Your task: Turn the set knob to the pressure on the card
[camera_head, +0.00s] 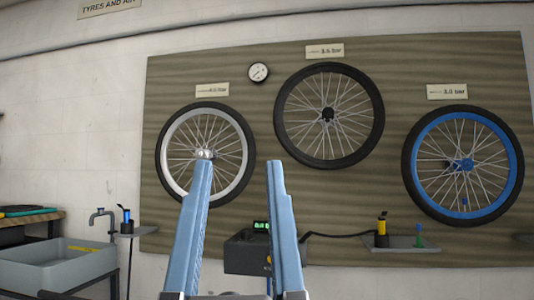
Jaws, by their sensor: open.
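My gripper (240,160) is open and empty, its two blue fingers pointing up in the middle foreground. A dark box (244,254) with a small green lit display (261,226) stands behind the fingers, partly hidden by them. The display's digits are too small to read surely. No set knob can be made out; part of the box is covered by the right finger. Three cards hang above the wheels: a left card (212,90), a middle card (324,51) that seems to read 5.5 bar, and a right card (447,92) that seems to read 3.0 bar.
A white-rimmed wheel (169,150), a black wheel (378,116) and a blue-rimmed wheel (412,150) hang on a wooden board with a round gauge (258,72). A black hose (335,236) runs from the box to a grey shelf (400,243). A grey sink (60,265) stands at left.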

